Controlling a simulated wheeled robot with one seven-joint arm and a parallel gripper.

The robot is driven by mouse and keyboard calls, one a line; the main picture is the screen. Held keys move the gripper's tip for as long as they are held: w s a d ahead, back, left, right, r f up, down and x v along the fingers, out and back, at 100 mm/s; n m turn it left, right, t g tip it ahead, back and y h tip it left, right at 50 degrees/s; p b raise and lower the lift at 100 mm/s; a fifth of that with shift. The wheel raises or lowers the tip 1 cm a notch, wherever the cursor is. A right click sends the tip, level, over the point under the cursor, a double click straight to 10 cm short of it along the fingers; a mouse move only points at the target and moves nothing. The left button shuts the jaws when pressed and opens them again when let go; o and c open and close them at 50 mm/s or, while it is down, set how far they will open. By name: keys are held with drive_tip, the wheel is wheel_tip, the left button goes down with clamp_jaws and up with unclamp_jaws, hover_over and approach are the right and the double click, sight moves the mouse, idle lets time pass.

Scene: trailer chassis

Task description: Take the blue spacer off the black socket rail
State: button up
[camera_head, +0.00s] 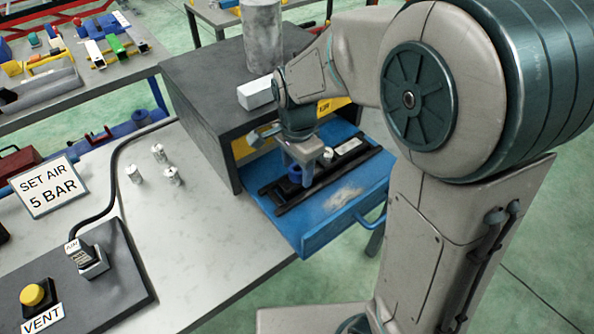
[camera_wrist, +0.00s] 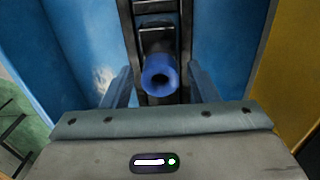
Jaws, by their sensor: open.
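The blue spacer (camera_wrist: 160,76), a short tube with a hole in its end, sits on the black socket rail (camera_wrist: 182,28) in the wrist view. In the head view the spacer (camera_head: 295,174) shows small beside my gripper, and the rail (camera_head: 357,161) lies in the open blue drawer. My gripper (camera_wrist: 160,84) is open, with one finger on each side of the spacer. Gaps show between the fingers and the spacer. In the head view my gripper (camera_head: 303,160) is low over the rail, and its fingertips are partly hidden.
The blue drawer (camera_head: 312,240) is pulled out of a dark cabinet (camera_head: 192,92). Silver sockets (camera_head: 158,152) stand on the pale bench (camera_head: 200,220). A white box (camera_head: 256,93) and a grey cylinder (camera_head: 263,35) are on the cabinet. Drawer walls stand close around my gripper.

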clamp_jaws()
drive_tip(key=shift+r, duration=0.1)
